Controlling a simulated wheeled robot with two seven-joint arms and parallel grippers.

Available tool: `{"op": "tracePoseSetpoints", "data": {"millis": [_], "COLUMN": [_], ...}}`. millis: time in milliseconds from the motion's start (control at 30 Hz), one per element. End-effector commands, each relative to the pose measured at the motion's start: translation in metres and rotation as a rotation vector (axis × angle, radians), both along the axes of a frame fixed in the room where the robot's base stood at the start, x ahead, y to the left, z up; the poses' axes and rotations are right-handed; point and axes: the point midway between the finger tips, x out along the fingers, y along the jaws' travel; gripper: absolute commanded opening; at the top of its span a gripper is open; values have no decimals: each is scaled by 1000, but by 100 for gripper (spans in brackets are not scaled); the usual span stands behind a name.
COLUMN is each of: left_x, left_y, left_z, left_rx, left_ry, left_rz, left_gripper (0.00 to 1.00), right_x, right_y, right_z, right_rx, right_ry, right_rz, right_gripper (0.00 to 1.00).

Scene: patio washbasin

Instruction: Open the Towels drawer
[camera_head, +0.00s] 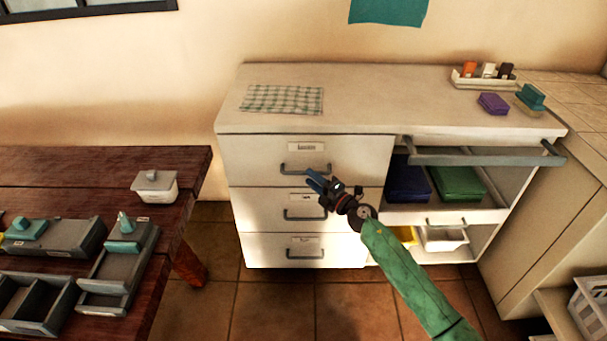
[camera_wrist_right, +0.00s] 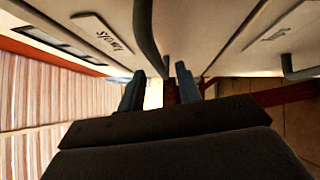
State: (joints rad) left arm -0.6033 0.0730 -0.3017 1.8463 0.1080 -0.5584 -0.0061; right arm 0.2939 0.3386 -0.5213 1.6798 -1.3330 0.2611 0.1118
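The Towels drawer (camera_head: 355,152) appears to be the top left one in the white cabinet and looks shut. Its label is legible in the right wrist view (camera_wrist_right: 103,33) but too small in the head view. Its grey bar handle (camera_head: 290,169) also shows close up in the wrist view (camera_wrist_right: 146,35). My right gripper (camera_head: 314,180) is at the right end of this handle, fingers apart. In the wrist view, the far part of the handle appears between the fingertips (camera_wrist_right: 160,85); I cannot tell if they touch it. My left gripper is out of view.
Two shut drawers with handles (camera_head: 303,214) (camera_head: 304,254) lie below. A long grey bar (camera_head: 480,157) crosses the right-hand opening above folded blue and green cloths (camera_head: 458,184). A wooden table (camera_head: 90,160) with trays stands at left. Tiled floor (camera_head: 280,305) before the drawers is free.

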Motion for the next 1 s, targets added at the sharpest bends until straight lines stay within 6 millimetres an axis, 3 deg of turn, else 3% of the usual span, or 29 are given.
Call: {"op": "tracePoseSetpoints", "data": {"millis": [300,667,833,1000], "left_x": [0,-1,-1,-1], "left_y": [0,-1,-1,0], "left_z": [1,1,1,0], "left_rx": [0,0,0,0], "left_ry": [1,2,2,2], "left_rz": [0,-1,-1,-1], "left_gripper": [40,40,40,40], "right_x": [25,29,28,28], "right_y": [26,29,29,29], "right_z": [5,5,5,5], "right_rx": [2,1,2,2], "right_ry": [1,1,1,1], "right_rz": [-1,-2,-2,-2], "right_gripper": [34,34,3,0]}}
